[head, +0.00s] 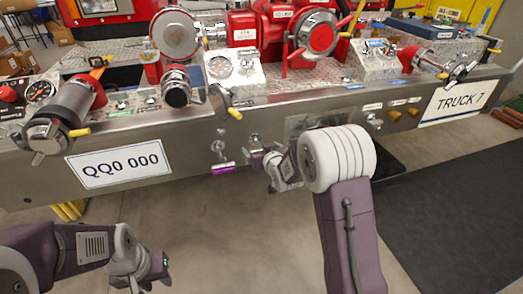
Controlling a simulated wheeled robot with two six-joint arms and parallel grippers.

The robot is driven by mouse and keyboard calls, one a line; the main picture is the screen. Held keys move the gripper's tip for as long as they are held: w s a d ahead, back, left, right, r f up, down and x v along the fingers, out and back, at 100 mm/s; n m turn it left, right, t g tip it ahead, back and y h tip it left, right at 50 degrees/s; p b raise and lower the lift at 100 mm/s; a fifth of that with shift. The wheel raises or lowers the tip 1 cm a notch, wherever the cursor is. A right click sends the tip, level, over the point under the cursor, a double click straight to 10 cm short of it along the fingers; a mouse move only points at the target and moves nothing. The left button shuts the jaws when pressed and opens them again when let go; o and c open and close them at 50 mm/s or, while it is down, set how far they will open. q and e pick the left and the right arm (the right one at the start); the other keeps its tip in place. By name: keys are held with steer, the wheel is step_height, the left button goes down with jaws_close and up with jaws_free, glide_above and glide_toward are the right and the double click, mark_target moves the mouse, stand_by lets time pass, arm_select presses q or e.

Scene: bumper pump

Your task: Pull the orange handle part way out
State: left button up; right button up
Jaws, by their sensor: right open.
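On the front face of the steel bumper (330,110), a purple bar handle (223,168) hangs below a small metal fitting. Two small orange-yellow knobs (413,112) sit further right on the same face, beside the TRUCK 7 plate.
Red pump parts, gauges, and valves with yellow levers stand on top of the bumper. A white QQ0 000 plate (119,164) is on its left face. A dark mat (450,220) lies on the floor at right.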

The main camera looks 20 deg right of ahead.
steer(key=shift+s+r, duration=0.2)
steer(key=shift+s, duration=0.05)
steer(key=p+v, duration=0.3)
steer(key=v, duration=0.5)
steer(key=shift+s, duration=0.25)
steer(key=shift+r, duration=0.1)
